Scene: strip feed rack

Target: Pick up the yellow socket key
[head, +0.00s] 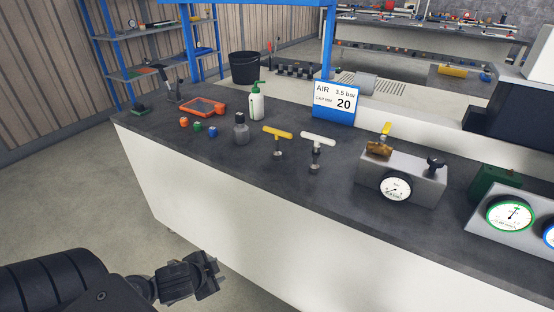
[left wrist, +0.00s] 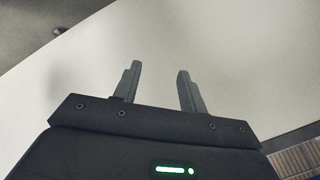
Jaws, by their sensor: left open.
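The yellow socket key (head: 277,133) stands upright on the dark bench top, a yellow T-handle over a metal socket. A similar key with a white handle (head: 317,140) stands just to its right. My left gripper (head: 212,270) is in front of the bench, low and below the top's front edge, well apart from the key. In the left wrist view my left gripper (left wrist: 157,85) has its two fingers spread with nothing between them, facing the pale bench front. The yellow key is not in the left wrist view. My right gripper is not in view.
A gauge block with a yellow valve (head: 430,185) stands to the right. A blue AIR sign (head: 336,115) is behind. The bench's front strip before the keys is clear.

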